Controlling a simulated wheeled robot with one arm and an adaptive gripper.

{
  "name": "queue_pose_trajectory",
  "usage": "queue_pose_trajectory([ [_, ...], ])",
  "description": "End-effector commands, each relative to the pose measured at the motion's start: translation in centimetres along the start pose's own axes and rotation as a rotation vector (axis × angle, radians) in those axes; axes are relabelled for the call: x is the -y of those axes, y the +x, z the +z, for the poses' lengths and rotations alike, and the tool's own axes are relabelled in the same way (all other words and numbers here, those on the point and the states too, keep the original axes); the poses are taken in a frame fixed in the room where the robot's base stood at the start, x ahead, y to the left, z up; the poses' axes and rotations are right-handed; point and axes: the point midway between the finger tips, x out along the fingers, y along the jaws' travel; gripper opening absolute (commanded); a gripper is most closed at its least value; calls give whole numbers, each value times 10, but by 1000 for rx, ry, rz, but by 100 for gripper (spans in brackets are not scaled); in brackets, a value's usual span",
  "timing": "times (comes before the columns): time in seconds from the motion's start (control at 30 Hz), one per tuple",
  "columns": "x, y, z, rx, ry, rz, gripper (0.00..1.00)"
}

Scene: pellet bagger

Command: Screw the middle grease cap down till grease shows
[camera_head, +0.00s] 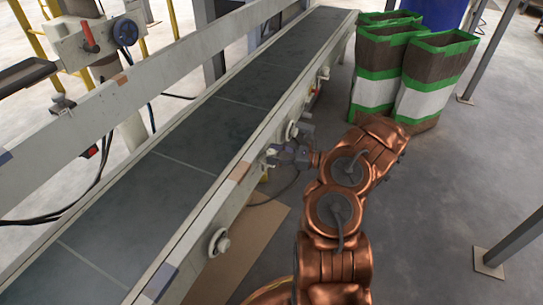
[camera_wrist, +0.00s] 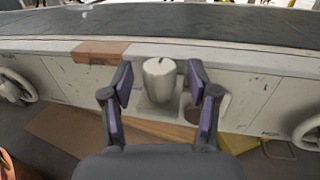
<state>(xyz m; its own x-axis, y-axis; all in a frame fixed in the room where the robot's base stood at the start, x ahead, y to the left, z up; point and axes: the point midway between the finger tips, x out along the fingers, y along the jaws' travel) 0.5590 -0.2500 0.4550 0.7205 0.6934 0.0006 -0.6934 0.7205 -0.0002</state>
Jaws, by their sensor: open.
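A pale cylindrical grease cap (camera_wrist: 158,80) stands out from the side rail of the conveyor, on a pale mount, in the wrist view. A small dark mark shows at its top edge; I cannot tell whether it is grease. My gripper (camera_wrist: 160,88) is open, with one dark, purple-padded finger on each side of the cap. Gaps show between the cap and both fingers, so it is not gripped. In the head view my gripper (camera_head: 280,154) is at the conveyor's right side, and the cap (camera_head: 270,152) shows small and pale at its tip.
Round wheel-like fittings stick out of the rail on the left (camera_wrist: 16,90) and right (camera_wrist: 309,133) in the wrist view. The conveyor belt (camera_head: 200,125) is empty. Bags with green bands (camera_head: 378,70) stand beyond my arm. A brown board (camera_head: 245,235) lies below the rail.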

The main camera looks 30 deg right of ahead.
Motion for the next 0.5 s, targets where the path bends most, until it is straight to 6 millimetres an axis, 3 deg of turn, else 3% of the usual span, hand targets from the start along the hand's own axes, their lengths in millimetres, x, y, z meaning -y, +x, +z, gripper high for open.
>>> queue_pose_trajectory([
  [0.17, 0, 12, -1, -2, 0, 0, 60],
  [0.47, 0, 14, 0, -1, 0, 0, 60],
  [0.5, 0, 14, 0, -1, 0, 0, 55],
])
